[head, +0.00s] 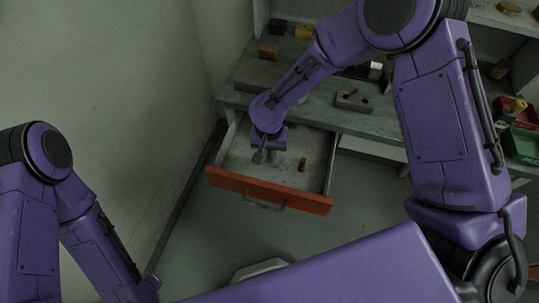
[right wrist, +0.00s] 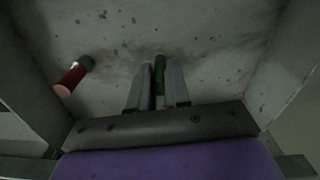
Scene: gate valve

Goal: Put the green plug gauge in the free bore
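The green plug gauge (right wrist: 160,69) is in the open drawer, between the two fingers of my right gripper (right wrist: 160,82) in the right wrist view. The fingers lie close on both sides of it, and I cannot tell whether they press on it. In the head view the right gripper (head: 264,156) reaches down into the drawer, and the gauge is hard to make out. A block (head: 353,102) on the bench top shows dark spots that look like bores; which one is free is too small to tell. My left gripper is out of view.
A red plug gauge (head: 302,165) with a dark end stands or lies in the drawer (head: 317,205), right of my right gripper in the head view. The drawer walls are close around. A green bin (head: 521,146) and small blocks stand on the bench.

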